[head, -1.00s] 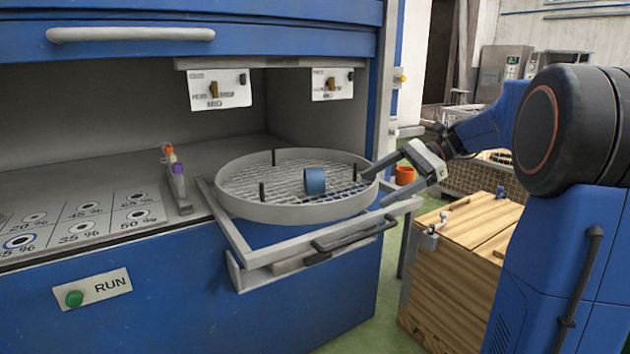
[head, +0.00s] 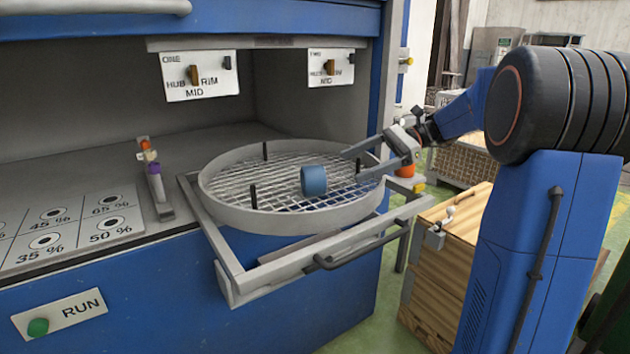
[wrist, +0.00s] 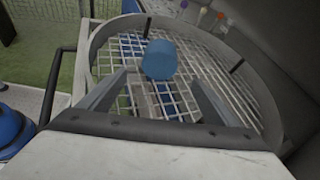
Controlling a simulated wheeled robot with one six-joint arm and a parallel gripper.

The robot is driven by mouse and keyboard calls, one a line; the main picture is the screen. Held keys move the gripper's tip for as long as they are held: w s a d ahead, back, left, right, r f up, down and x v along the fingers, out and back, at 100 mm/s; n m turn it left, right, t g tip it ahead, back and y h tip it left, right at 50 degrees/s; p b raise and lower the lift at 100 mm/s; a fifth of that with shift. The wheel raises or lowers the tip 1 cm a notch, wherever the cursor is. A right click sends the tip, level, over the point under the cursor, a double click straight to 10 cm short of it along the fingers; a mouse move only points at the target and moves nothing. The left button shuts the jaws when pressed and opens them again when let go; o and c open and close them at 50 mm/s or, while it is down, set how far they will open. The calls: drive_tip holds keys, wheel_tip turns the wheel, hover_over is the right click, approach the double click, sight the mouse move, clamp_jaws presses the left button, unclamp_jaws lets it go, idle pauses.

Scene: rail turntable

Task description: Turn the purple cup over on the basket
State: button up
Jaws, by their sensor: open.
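I see no clearly purple cup on the basket. A blue cup-like cylinder (head: 314,181) lies on its side on the mesh of the round grey basket (head: 216,208). In the wrist view the blue cylinder (wrist: 160,60) sits just beyond the fingertips. My gripper (head: 352,165) is open and empty, reaching over the basket's right rim. Its two fingers (wrist: 161,77) spread over the mesh, pointing at the cylinder and apart from it. Which end of the cylinder is open I cannot tell.
Several black posts (head: 253,196) stand up inside the basket. The basket sits on a pulled-out drawer frame with a handle (head: 350,250). A small rack (head: 157,185) with coloured pieces stands to the left. A wooden crate (head: 455,265) stands at right.

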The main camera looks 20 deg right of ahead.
sight(316, 182)
drive_tip(key=x, duration=1.2)
drive_tip(key=shift+a+f, duration=0.15)
drive_tip(key=shift+a, duration=0.15)
drive_tip(key=shift+c, duration=0.5)
drive_tip(key=c, duration=1.2)
